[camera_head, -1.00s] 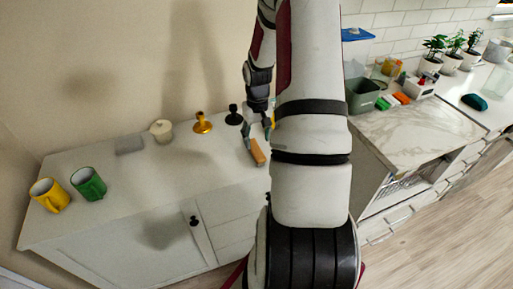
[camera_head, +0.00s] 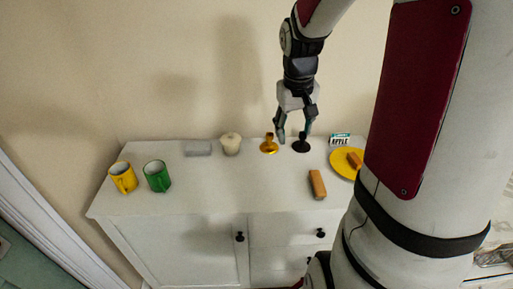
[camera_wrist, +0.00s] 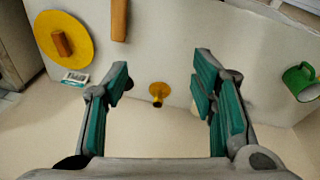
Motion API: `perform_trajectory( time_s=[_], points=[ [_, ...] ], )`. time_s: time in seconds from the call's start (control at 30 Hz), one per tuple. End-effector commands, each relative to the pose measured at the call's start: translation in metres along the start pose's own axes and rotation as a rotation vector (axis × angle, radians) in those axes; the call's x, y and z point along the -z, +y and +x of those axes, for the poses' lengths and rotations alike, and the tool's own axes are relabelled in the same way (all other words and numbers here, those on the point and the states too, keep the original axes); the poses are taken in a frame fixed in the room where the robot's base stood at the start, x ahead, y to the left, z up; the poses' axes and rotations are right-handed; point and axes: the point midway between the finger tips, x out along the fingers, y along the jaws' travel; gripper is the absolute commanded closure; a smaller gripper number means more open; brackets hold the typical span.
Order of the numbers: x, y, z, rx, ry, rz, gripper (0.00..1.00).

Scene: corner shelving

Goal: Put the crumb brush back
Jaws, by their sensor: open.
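A long orange-brown block (camera_head: 317,184), which may be the crumb brush, lies on the white cabinet top (camera_head: 215,195). Bristles cannot be made out. It also shows at the top of the wrist view (camera_wrist: 119,20). A shorter brown piece (camera_head: 355,160) lies on a yellow plate (camera_head: 339,168) to its right.
A small box marked APPLE (camera_head: 340,140) stands behind the plate. A cream jar (camera_head: 230,144) and a grey block (camera_head: 197,148) stand left of the holders. Green (camera_head: 157,176) and yellow (camera_head: 123,178) mugs stand at the left. The cabinet's front middle is clear.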

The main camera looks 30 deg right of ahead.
Motion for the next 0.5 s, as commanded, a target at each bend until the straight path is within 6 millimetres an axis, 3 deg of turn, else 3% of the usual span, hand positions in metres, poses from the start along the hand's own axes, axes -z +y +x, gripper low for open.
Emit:
perform_trajectory(
  time_s=[0.03,0.2,0.5],
  points=[
    [-0.006,-0.017,-0.022,-0.003,0.034,-0.031,0.48],
    [-0.040,-0.063,-0.079,0.012,0.122,-0.108,0.48],
    [-0.122,-0.119,-0.143,0.108,0.271,-0.238,0.48]
  ],
)
